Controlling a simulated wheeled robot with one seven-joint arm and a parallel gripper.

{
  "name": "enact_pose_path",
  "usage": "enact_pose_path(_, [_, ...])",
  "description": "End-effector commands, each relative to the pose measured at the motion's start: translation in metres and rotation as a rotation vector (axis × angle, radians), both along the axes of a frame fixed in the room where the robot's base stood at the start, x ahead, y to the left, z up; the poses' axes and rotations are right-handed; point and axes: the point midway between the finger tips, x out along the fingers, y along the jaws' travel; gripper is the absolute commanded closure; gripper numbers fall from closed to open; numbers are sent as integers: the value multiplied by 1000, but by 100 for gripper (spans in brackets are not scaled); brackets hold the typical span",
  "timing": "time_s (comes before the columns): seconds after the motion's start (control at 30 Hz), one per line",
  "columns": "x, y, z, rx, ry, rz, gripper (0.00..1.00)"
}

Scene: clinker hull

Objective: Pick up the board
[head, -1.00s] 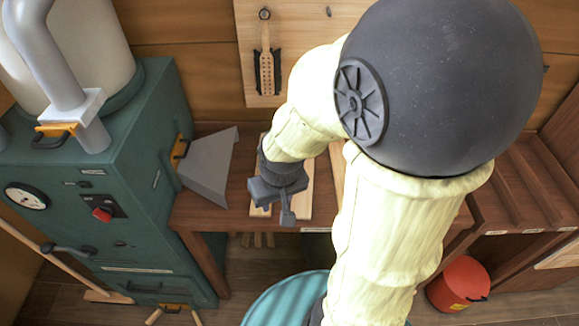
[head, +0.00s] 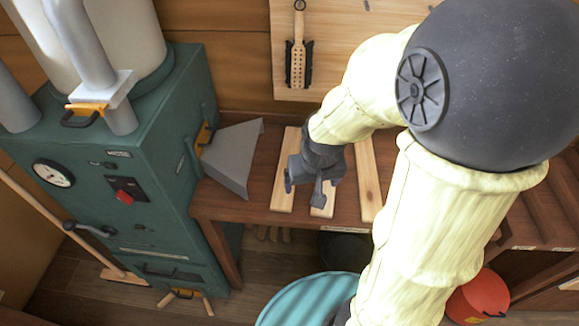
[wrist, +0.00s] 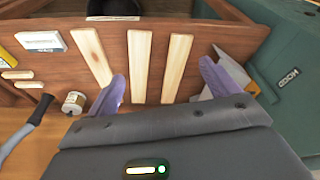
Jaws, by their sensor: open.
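Three pale wooden boards lie side by side on the brown bench: a left board (head: 285,180), a middle board (head: 321,211) partly hidden by my gripper, and a right board (head: 367,180). My gripper (head: 304,190) is open and empty, over the bench around the left and middle boards. In the wrist view the order is reversed: one board (wrist: 92,56) at left, one (wrist: 138,66) in the middle, one (wrist: 177,66) at right. There my gripper (wrist: 163,77) has its fingertips spread, with the right-hand board between them in the picture. I see no contact with any board.
A green steam cabinet (head: 130,190) with a grey sloping hood (head: 232,155) stands left of the boards. A teal round top (head: 300,300) and a red bucket (head: 478,297) are near the front. In the wrist view, a small can (wrist: 74,102) stands near the left finger.

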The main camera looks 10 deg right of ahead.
Motion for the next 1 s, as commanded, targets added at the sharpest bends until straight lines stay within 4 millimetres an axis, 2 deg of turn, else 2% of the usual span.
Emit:
enact_pose_path(0.03, [19, 3, -14, -1, -7, -18, 13])
enact_pose_path(0.3, [142, 16, -57, -17, -81, -189, 13])
enact_pose_path(0.43, [185, 24, -69, -26, -120, -260, 13])
enact_pose_path(0.5, [199, 26, -70, -27, -135, -286, 13])
enact_pose_path(0.6, [207, 27, -70, -28, -145, -303, 13])
enact_pose_path(0.87, [207, 27, -68, -28, -144, -304, 13])
enact_pose_path(1.0, [209, 26, -75, -29, -142, -304, 13])
